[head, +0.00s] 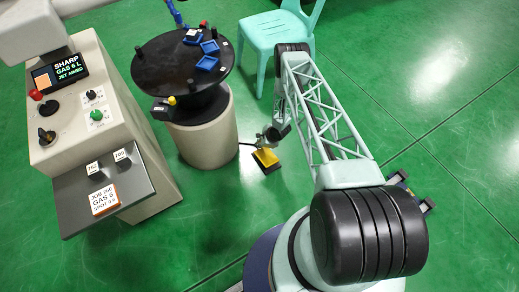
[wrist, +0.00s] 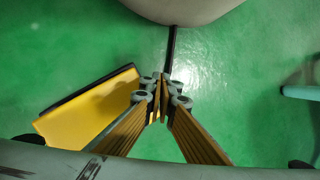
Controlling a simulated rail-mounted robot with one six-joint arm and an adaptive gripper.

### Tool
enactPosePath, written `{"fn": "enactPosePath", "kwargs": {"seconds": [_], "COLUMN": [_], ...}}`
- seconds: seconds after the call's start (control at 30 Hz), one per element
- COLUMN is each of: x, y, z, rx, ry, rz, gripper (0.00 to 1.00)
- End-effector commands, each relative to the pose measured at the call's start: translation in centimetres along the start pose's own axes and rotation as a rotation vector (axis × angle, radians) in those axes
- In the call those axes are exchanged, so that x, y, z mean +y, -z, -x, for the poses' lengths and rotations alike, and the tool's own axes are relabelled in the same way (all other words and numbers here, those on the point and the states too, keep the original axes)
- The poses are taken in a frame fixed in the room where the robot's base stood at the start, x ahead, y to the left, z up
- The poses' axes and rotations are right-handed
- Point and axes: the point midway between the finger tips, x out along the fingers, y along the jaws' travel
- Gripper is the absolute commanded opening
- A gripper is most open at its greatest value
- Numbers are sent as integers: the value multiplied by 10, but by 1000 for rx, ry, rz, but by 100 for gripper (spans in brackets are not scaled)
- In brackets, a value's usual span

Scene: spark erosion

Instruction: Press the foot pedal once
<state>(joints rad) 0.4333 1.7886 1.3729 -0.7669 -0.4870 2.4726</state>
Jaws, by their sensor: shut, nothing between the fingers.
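The foot pedal (head: 266,158) is a yellow plate with a dark edge, on the green floor beside the round pedestal. In the wrist view the pedal (wrist: 90,108) lies to the left of my fingertips, and my left finger covers part of its right side. My gripper (wrist: 161,86) is shut with its fingertips together and nothing between them. It points down toward the floor just right of the pedal. In the head view my wrist is just above the pedal's upper edge. I cannot tell whether any part of the gripper touches the pedal.
A cylindrical pedestal (head: 207,138) with a black round top (head: 155,68) holding blue trays stands close behind left. A dark cable (wrist: 172,45) runs from the pedestal toward my fingertips. A control console (head: 70,130) is at left, a mint chair (head: 268,30) at back. Floor at right is mostly clear.

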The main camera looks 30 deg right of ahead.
Motion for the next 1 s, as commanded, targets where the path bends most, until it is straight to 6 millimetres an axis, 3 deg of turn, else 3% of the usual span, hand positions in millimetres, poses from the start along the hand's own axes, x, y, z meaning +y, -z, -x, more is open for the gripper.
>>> {"fn": "enactPosePath", "kwargs": {"seconds": [1.0], "x": [4], "y": [4], "z": [-6], "rx": [0], "ry": [1], "rz": [0], "gripper": [0]}}
